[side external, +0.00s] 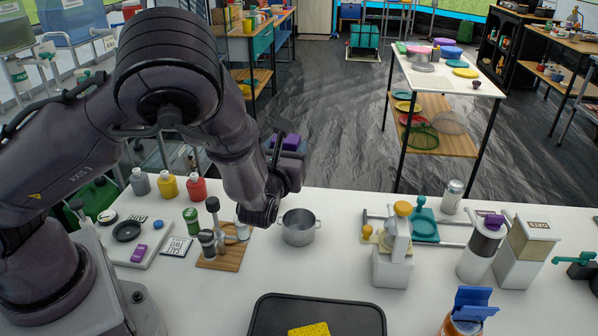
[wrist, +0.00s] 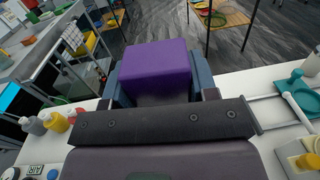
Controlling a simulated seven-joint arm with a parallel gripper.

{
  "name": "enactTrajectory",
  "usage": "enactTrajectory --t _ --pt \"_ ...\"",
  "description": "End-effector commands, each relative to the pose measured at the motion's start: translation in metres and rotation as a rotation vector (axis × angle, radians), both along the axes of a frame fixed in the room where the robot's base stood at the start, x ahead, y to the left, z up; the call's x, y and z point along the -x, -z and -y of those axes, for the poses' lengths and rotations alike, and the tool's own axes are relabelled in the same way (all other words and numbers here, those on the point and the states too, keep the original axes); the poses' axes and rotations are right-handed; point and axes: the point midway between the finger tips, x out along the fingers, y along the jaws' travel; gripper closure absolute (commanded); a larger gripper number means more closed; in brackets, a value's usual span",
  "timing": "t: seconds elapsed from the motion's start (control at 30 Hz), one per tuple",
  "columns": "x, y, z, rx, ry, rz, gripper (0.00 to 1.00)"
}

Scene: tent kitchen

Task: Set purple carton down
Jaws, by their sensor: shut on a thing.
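The purple carton (wrist: 155,66) is a plain purple block that fills the space between the jaws in the wrist view. In the side external view only a small part of the carton (side external: 291,142) shows, behind the dark parts of my gripper (side external: 288,150). My gripper is shut on the carton, with a blue-grey finger on each side of it. It holds the carton up in the air near the far edge of the white counter (side external: 215,300). The carton's underside is hidden.
A metal pot (side external: 299,227) stands just below my gripper in the picture. A wooden board (side external: 228,257) with shakers is left of it, and a white juicer (side external: 395,250) right of it. A dark tray (side external: 360,315) lies in front. Counter between pot and tray is bare.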

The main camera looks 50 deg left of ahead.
Motion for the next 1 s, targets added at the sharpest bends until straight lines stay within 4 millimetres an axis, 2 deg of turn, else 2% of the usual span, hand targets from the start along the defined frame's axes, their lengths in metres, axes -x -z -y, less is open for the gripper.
enactTrajectory --t 0.1,0.27,0.4,0.63,0.73,1.0 --pt "0.020 -0.012 0.013 -0.010 0.085 -0.006 0.76" --pt "0.037 -0.024 0.031 0.005 0.181 -0.013 0.76" --pt "0.039 -0.028 0.037 0.019 0.197 -0.009 0.76" --pt "0.038 -0.028 0.037 0.019 0.196 -0.009 0.76" --pt "0.038 -0.034 0.037 0.021 0.196 -0.007 0.76" --pt "0.038 -0.083 0.037 0.028 0.196 -0.001 0.76"
